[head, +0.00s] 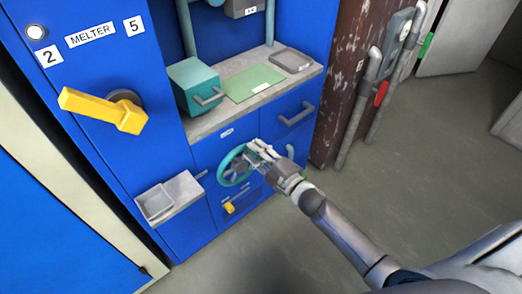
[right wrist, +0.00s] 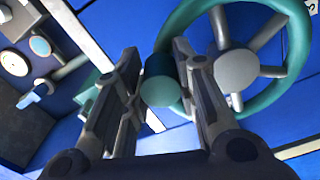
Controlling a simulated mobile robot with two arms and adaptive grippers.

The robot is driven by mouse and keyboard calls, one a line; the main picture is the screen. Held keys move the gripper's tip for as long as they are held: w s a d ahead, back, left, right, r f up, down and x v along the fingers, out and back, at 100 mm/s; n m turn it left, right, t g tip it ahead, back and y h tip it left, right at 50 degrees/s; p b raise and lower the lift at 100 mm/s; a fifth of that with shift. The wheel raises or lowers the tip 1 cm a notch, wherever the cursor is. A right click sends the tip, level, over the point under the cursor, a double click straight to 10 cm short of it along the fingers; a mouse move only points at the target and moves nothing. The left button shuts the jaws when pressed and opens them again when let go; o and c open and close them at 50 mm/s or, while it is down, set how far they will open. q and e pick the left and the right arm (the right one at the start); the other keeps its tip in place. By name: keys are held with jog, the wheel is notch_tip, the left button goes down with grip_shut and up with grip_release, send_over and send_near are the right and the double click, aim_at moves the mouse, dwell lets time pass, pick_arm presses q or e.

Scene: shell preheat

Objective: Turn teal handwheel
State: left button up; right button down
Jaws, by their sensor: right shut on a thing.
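The teal handwheel (head: 223,163) is mounted upright on the blue cabinet front, with spokes and a grey hub. In the right wrist view its rim (right wrist: 296,68) fills the upper right. My right gripper (head: 259,152) is at the upper right of the wheel in the head view. In the right wrist view its fingers (right wrist: 160,82) stand on both sides of the wheel's teal knob (right wrist: 158,88) and are shut on it. The fingers hide part of the rim. My left gripper is not in view.
A yellow lever (head: 229,207) sits just below the wheel, and a grey drawer handle (head: 297,114) is above right. A small shelf with a tray (head: 156,203) juts out at left. A large yellow handle (head: 104,108) is on the melter panel. The floor at right is clear.

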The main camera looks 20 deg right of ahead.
aim_at(240, 151)
jog(key=shift+s+a+r+n, duration=0.1)
jog(key=shift+a+r+n, duration=0.05)
jog(key=shift+a+n, duration=0.3)
jog(key=shift+s+a+r+n, duration=0.1)
jog(key=shift+a+r+n, duration=0.1)
jog(key=shift+n, duration=0.35)
jog(key=shift+s+a+r+n, duration=0.2)
jog(key=shift+a+n, duration=0.25)
jog(key=shift+n, duration=0.35)
jog(key=shift+s+a+n, duration=0.15)
jog(key=shift+a+n, duration=0.3)
jog(key=shift+n, duration=0.25)
jog(key=shift+s+a+n, duration=0.15)
jog(key=shift+a+n, duration=0.25)
jog(key=shift+n, duration=0.3)
jog(key=shift+a, duration=0.1)
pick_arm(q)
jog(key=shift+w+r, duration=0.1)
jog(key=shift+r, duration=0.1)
pick_arm(e)
jog(key=c, duration=1.1)
grip_release()
jog(key=shift+c, duration=0.2)
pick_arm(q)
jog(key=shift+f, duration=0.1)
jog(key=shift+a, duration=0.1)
pick_arm(e)
jog(key=shift+s, duration=0.1)
